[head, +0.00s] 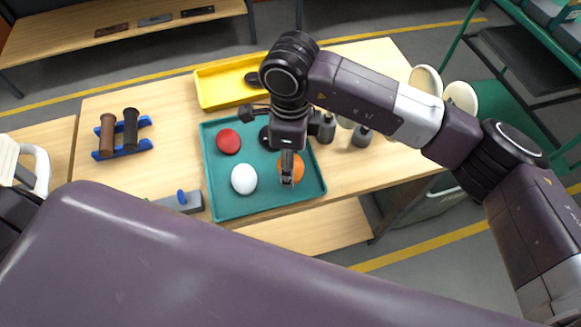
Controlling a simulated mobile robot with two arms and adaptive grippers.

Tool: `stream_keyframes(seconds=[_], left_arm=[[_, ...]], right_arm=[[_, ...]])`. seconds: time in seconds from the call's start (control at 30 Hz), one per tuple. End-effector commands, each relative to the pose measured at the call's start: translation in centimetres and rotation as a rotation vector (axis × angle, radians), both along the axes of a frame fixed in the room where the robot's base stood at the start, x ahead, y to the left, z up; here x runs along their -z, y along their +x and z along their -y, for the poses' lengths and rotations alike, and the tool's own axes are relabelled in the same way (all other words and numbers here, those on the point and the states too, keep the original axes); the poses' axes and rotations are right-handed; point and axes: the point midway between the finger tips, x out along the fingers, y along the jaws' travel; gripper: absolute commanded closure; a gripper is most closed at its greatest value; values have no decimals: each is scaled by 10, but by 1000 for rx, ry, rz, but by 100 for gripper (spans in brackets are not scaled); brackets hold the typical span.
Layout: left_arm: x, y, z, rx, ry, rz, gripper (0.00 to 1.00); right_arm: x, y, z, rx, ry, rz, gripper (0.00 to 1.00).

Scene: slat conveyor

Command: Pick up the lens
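No object in the head view can be clearly told as the lens. A teal tray (228,209) on the wooden table holds a red round object (228,141), a white rounded object (244,179), an orange round object (297,166) and a dark object (264,134) partly hidden by my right arm. My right gripper (287,182) points down over the tray, in front of the orange object and covering part of it. Its fingers look close together, but their gap and any contact are unclear. My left gripper is not seen; a large link of my arm fills the foreground.
A yellow tray (215,92) with a dark oval item (253,79) lies behind the teal tray. Dark bottles (327,128) stand to the right. A blue rack (136,146) with brown and black rollers and a grey block (180,203) are left. Bare table lies between.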

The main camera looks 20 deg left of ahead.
Motion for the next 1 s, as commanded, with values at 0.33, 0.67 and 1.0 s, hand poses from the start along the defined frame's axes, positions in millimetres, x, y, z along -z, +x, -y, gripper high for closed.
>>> stream_keyframes(seconds=[0.33, 0.67, 1.0], left_arm=[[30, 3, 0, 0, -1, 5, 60], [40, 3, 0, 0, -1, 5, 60], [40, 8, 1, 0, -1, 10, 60]], right_arm=[[-97, 1, -1, 0, 1, 7, 67], [-156, 0, -1, -1, 0, 2, 67], [-164, -1, 0, -2, 0, 0, 67]])
